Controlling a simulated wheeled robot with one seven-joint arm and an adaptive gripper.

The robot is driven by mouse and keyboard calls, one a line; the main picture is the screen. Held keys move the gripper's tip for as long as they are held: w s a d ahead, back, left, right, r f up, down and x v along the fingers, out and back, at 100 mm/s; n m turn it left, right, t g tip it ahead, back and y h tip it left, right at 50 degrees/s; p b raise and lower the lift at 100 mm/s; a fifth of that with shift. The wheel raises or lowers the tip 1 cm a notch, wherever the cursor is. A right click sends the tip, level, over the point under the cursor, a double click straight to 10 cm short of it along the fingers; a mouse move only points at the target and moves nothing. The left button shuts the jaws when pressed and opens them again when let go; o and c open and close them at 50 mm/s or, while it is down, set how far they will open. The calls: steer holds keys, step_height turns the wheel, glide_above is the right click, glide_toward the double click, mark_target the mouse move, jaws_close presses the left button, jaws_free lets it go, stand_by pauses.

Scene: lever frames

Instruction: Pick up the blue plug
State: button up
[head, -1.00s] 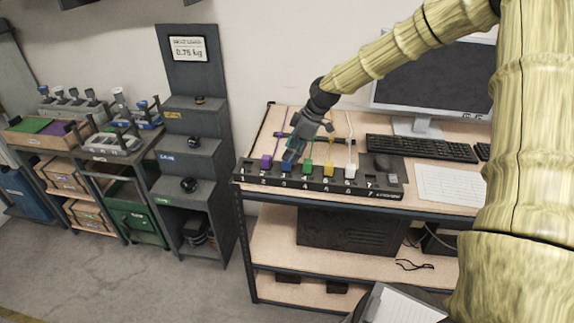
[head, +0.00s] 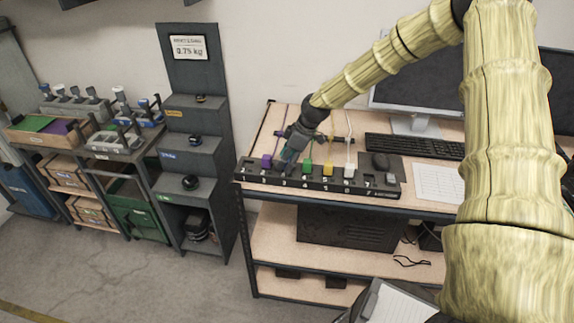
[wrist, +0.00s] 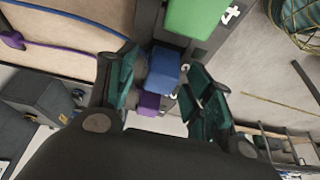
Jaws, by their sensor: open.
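The blue plug (wrist: 163,73) sits in the dark numbered strip (head: 330,187), between the purple plug (wrist: 149,104) and the green plug (wrist: 193,15). My gripper (wrist: 160,68) is open, with one dark teal finger on each side of the blue plug in the wrist view. I cannot tell whether either finger touches it. In the head view my gripper (head: 289,163) is low over the strip, between the purple plug (head: 267,160) and the green plug (head: 307,166), and hides most of the blue plug.
A yellow plug (head: 328,169) and a white plug (head: 349,170) stand farther right on the strip. Behind them are a keyboard (head: 412,146), a mouse (head: 380,161) and a monitor (head: 415,85). A stepped grey stand (head: 190,105) is left of the desk.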

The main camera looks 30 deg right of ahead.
steer(key=c, duration=1.1)
steer(key=shift+r, duration=0.15)
